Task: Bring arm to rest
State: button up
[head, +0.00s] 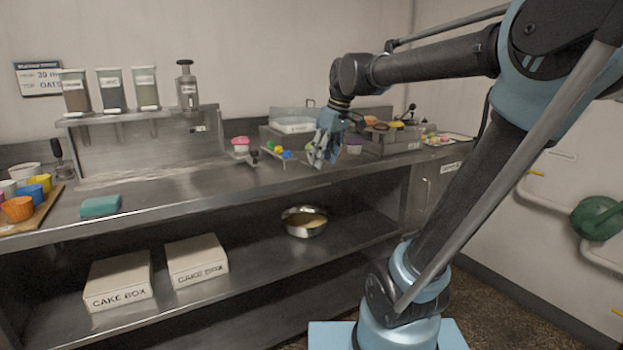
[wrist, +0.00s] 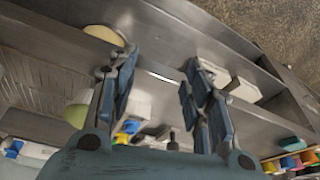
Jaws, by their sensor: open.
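My arm reaches from the right over the steel counter (head: 190,187) in the head view. My gripper (head: 318,155) hangs above the counter's right half, pointing down. In the wrist view my gripper (wrist: 160,82) has its two fingers spread wide apart, with nothing between them. It is open and empty.
Small coloured items (head: 283,153) and a pink tub (head: 240,145) stand left of my gripper. A steel bowl (head: 304,222) and cake boxes (head: 118,280) are on the lower shelf. A teal block (head: 100,206) and colourful cups (head: 18,209) are at left. The middle counter is clear.

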jog(key=s+d+f+m+h, duration=0.1)
jog(key=s+d+f+m, duration=0.3)
jog(key=s+d+f, duration=0.3)
jog(key=s+d+f+m+h, duration=0.1)
jog(key=s+d+f+m, duration=0.3)
jog(key=s+d+f, duration=0.4)
jog(key=s+f, duration=0.4)
jog(key=f, duration=0.3)
jog(key=shift+d+f+m+h, duration=0.2)
jog(key=shift+f+m+h, duration=0.1)
jog(key=shift+f+m, duration=0.1)
jog(key=shift+w+f, duration=0.15)
jog(key=shift+w, duration=0.25)
